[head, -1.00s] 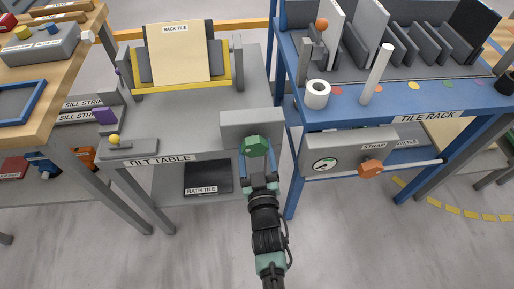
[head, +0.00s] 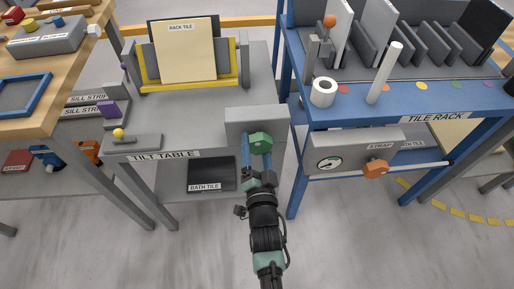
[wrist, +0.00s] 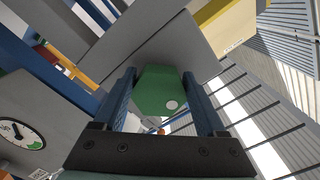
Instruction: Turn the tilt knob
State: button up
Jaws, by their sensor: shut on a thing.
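The green tilt knob (head: 261,139) sits on the front of a grey box (head: 242,117) at the right front corner of the tilt table (head: 203,130). My gripper (head: 257,154) reaches it from the front, with one blue finger on each side. In the wrist view, the knob (wrist: 157,92) is between the two fingers and shows a white dot on its face. The gripper is shut on the knob. The rack tile (head: 185,55), a cream slab, stands in a yellow-edged tilting frame (head: 185,86) at the back of the table, leaning backward.
A small yellow-knobbed lever (head: 118,133) is at the table's left front. The blue tile rack (head: 410,107) stands close on the right, with a gauge (head: 329,164) and an orange strap knob (head: 376,169) below. A black bath tile (head: 210,173) lies on the lower shelf.

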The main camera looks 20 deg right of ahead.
jog(key=m+b, duration=0.1)
jog(key=m, duration=0.2)
jog(key=m+b, duration=0.1)
jog(key=m, duration=0.2)
jog(key=shift+a+r+b, duration=0.15)
jog(key=shift+a+b, duration=0.05)
jog(key=shift+b, duration=0.1)
jog(key=m, duration=0.3)
jog(key=shift+r+m+b, duration=0.3)
jog(key=shift+m+b, duration=0.05)
jog(key=shift+m, duration=0.05)
jog(key=shift+r+m, duration=0.15)
jog(key=shift+m, duration=1.35)
jog(key=o, duration=1.3)
jog(key=p+v, duration=0.1)
jog(key=v, duration=1.2)
jog(key=shift+r, duration=0.1)
